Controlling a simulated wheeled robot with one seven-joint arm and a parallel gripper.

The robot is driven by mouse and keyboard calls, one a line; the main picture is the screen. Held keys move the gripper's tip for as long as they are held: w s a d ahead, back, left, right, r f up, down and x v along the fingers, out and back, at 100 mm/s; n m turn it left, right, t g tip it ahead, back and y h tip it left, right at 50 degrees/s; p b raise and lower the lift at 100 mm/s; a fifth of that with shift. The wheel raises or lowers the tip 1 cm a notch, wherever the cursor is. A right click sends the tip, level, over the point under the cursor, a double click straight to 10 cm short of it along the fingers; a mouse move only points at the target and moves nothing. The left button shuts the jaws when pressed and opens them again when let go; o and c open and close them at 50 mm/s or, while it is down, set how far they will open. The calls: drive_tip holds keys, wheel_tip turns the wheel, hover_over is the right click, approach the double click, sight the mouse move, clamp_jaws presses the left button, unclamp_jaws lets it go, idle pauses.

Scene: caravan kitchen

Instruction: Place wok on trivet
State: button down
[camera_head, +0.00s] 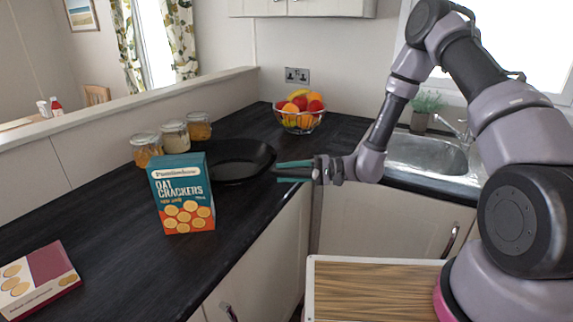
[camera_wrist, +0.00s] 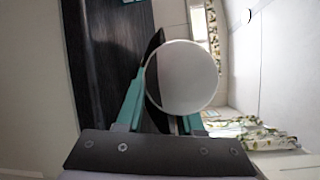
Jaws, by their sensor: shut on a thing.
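The black wok (camera_head: 242,162) rests on or just above the dark counter, behind and right of the cracker box. My gripper (camera_head: 295,171) reaches in from the right with its teal fingers at the wok's right side, shut on the wok. The handle is hard to make out there. In the wrist view, my gripper's fingers (camera_wrist: 160,105) flank a pale round disc (camera_wrist: 182,78), which hides most of what lies beyond. A black curved edge, apparently the wok (camera_wrist: 154,46), shows beside the disc. I cannot make out a trivet in either view.
An oat crackers box (camera_head: 182,195) stands in front of the wok. Several glass jars (camera_head: 174,137) stand left of it, and a fruit bowl (camera_head: 299,120) is behind. A flat box (camera_head: 40,282) lies at front left. The sink (camera_head: 428,155) is right; the front counter (camera_head: 115,265) is clear.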

drive_tip(key=c, duration=0.5)
unclamp_jaws()
drive_tip(key=shift+c, duration=0.2)
drive_tip(key=shift+d, duration=0.1)
drive_tip(key=w+d, duration=0.1)
drive_tip(key=d, duration=1.1)
drive_tip(key=s+d+r+t+h, duration=0.3)
drive_tip(key=s+d+r+h, duration=0.2)
drive_tip(key=r, duration=0.6)
drive_tip(key=s+d+r+m+t+h, duration=0.1)
drive_tip(key=s+d+r+h, duration=0.4)
drive_tip(key=r, duration=0.6)
drive_tip(key=s+d+r+m+t+h, duration=0.1)
drive_tip(key=s+d+r+t+h, duration=0.3)
drive_tip(key=s+d+r, duration=0.3)
wheel_tip(320, 180, up, 5)
drive_tip(key=shift+d+f+t+h, duration=0.25)
drive_tip(key=shift+d+h, duration=0.35)
drive_tip(key=shift+d, duration=0.35)
drive_tip(key=shift+s, duration=0.1)
